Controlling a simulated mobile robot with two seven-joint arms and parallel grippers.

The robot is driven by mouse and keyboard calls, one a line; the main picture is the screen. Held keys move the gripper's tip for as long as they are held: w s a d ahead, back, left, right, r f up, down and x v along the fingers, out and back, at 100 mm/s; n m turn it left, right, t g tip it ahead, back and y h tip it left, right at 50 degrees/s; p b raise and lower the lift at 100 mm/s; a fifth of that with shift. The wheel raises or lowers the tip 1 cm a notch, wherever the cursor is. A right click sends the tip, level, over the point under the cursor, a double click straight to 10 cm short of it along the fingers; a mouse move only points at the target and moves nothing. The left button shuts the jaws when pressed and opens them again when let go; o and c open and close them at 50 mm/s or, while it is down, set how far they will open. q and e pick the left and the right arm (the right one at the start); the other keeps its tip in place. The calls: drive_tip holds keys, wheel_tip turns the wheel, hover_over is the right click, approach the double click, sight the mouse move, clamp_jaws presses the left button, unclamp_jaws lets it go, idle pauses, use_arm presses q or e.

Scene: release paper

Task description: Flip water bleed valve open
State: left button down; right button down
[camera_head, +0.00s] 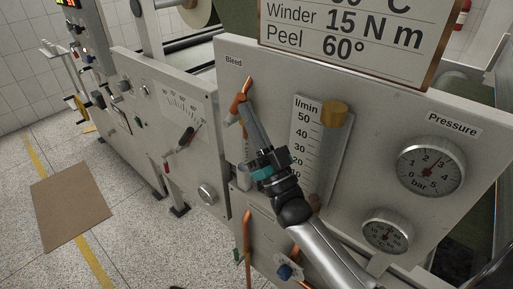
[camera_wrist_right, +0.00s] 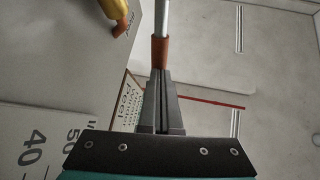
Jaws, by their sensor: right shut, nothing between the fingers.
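The bleed valve (camera_head: 237,106) is a copper-orange fitting on the grey machine panel, below the "Bleed" label. A slim orange piece rises at its upper right, which looks like its lever. My right gripper (camera_head: 245,104) is shut and empty, its fingertips close beside the valve on the right. The fingers partly hide the valve, and I cannot tell whether they touch it. In the right wrist view, the shut fingers (camera_wrist_right: 160,78) point at an orange-red sleeve (camera_wrist_right: 160,50) on a metal rod, right by the tips. My left gripper is not in view.
A flow scale (camera_head: 310,130) with a brass cap (camera_head: 335,113) stands right of the gripper. A pressure gauge (camera_head: 431,167) and a smaller dial (camera_head: 386,233) sit farther right. A settings sign (camera_head: 355,35) hangs above. A brown mat (camera_head: 70,207) lies on the floor at left.

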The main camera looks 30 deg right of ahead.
sight(235, 100)
drive_tip(key=shift+w+a+r, duration=0.25)
drive_tip(key=shift+w+r, duration=0.3)
drive_tip(key=shift+r, duration=0.2)
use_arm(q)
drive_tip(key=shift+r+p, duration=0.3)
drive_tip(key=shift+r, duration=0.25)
use_arm(e)
drive_tip(key=shift+w+a+r, duration=0.2)
drive_tip(key=shift+w+r, duration=0.2)
drive_tip(key=shift+w, duration=0.2)
drive_tip(key=shift+w+a+r, duration=0.2)
drive_tip(key=shift+w+r, duration=0.15)
drive_tip(key=shift+w, duration=0.2)
drive_tip(key=shift+w+a, duration=0.1)
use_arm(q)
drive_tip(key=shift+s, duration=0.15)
